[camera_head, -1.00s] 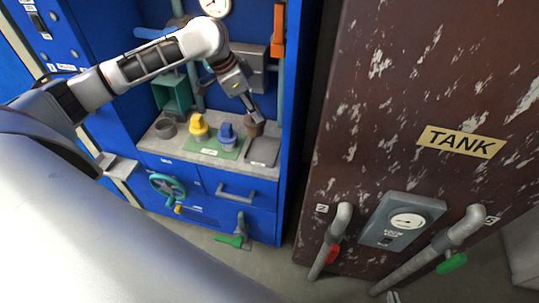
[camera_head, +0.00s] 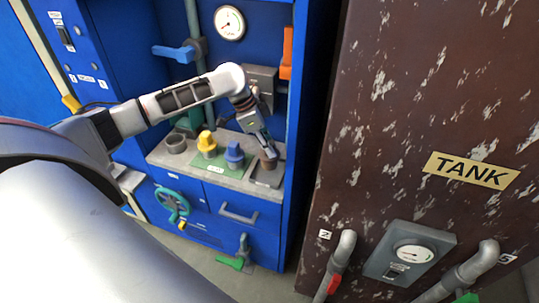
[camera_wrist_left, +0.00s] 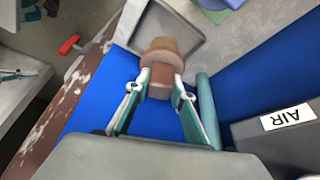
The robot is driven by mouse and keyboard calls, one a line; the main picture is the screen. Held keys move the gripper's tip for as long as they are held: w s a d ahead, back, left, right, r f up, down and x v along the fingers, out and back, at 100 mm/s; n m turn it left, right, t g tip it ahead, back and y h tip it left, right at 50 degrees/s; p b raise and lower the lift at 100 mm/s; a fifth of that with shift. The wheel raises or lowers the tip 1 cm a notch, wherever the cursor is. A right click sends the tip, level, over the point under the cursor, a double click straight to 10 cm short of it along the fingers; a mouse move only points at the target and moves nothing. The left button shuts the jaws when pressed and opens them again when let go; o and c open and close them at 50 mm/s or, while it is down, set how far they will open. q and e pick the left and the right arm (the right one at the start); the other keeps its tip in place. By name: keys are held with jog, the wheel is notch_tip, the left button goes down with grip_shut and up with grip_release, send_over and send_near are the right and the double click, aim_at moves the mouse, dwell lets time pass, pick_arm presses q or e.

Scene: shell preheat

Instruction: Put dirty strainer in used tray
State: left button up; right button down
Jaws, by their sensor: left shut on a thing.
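The dirty strainer is a brown, rusty-looking cup (camera_head: 269,161), also seen in the left wrist view (camera_wrist_left: 160,68). My left gripper (camera_head: 265,148) is shut on it, with its two fingers (camera_wrist_left: 160,82) on either side of the strainer's body. The used tray (camera_head: 266,179) is a flat grey tray at the right end of the counter. In the wrist view the tray (camera_wrist_left: 192,45) lies behind the strainer. The strainer is over or in the tray; I cannot tell whether it touches the bottom. My right gripper is not in view.
A grey cup (camera_head: 176,144) is farther left. The blue cabinet wall and brown tank (camera_head: 420,120) rise to the right.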

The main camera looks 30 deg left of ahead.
pick_arm(q)
notch_tip(320, 180, down, 4)
jog(key=shift+r, duration=0.35)
jog(key=o, duration=1.1)
jog(key=shift+o, duration=0.2)
jog(key=p+v, duration=0.1)
jog(key=v, duration=1.1)
jog(key=shift+p, duration=0.3)
